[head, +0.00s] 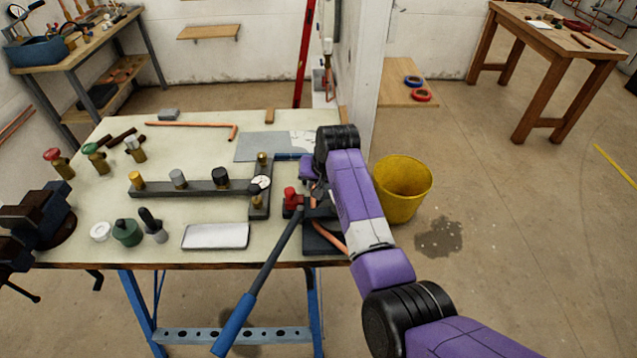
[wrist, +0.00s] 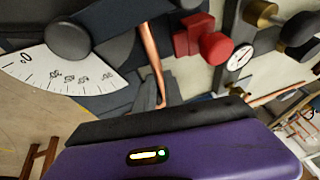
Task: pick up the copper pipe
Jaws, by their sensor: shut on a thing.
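A copper pipe (wrist: 152,60) runs from the dark pipe bender (wrist: 110,55) down to my gripper in the wrist view. In the head view, part of this copper pipe (head: 329,232) shows at the bender by the table's right front edge. My gripper (wrist: 158,98) is shut on the pipe's near end. In the head view my purple arm reaches down over the bender and hides most of the gripper and the grip. A second, bent copper pipe (head: 190,124) lies apart at the back of the table.
The bender's long blue-ended handle (head: 240,318) juts past the table's front edge. A red-capped fitting (head: 292,198) and a dark manifold with a gauge (head: 195,188) stand to the left. A yellow bucket (head: 402,190) is on the floor at right. A white tray (head: 215,236) lies in front.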

